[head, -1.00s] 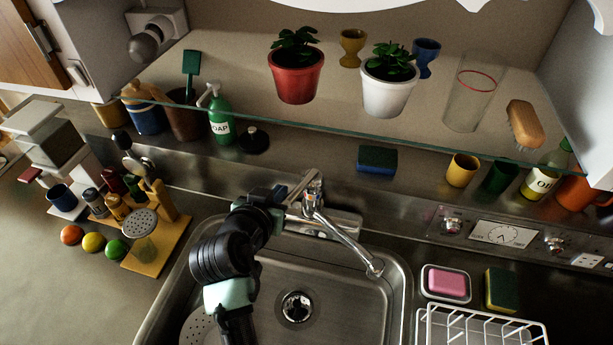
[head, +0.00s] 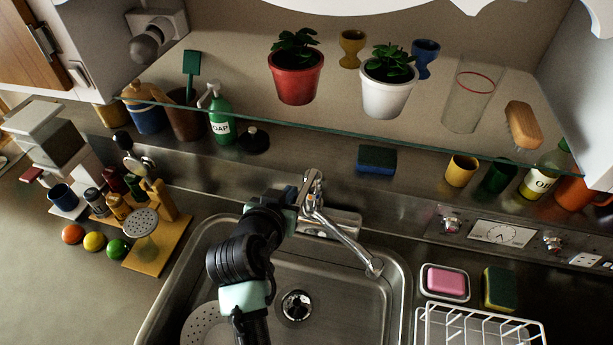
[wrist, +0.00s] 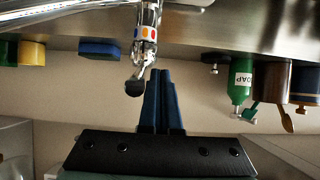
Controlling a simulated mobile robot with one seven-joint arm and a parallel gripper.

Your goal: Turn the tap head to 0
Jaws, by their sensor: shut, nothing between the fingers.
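The chrome tap (head: 311,190) stands behind the sink, its long spout (head: 345,240) reaching right and forward over the basin. In the wrist view the tap head (wrist: 145,40) carries coloured dots and a lever with a dark rounded end (wrist: 134,87). My gripper (head: 291,196) is at the left side of the tap head. In the wrist view its blue fingers (wrist: 161,85) are shut together, empty, just beside the lever; whether they touch it I cannot tell. The head view hides the fingertips partly behind my wrist.
The steel sink (head: 400,300) lies below, with a round drainer (head: 205,325) at its left. A glass shelf (head: 330,135) with plant pots overhangs behind the tap. A blue sponge (head: 377,159) lies behind it. A soap dish (head: 445,282) and white rack (head: 480,328) stand at right.

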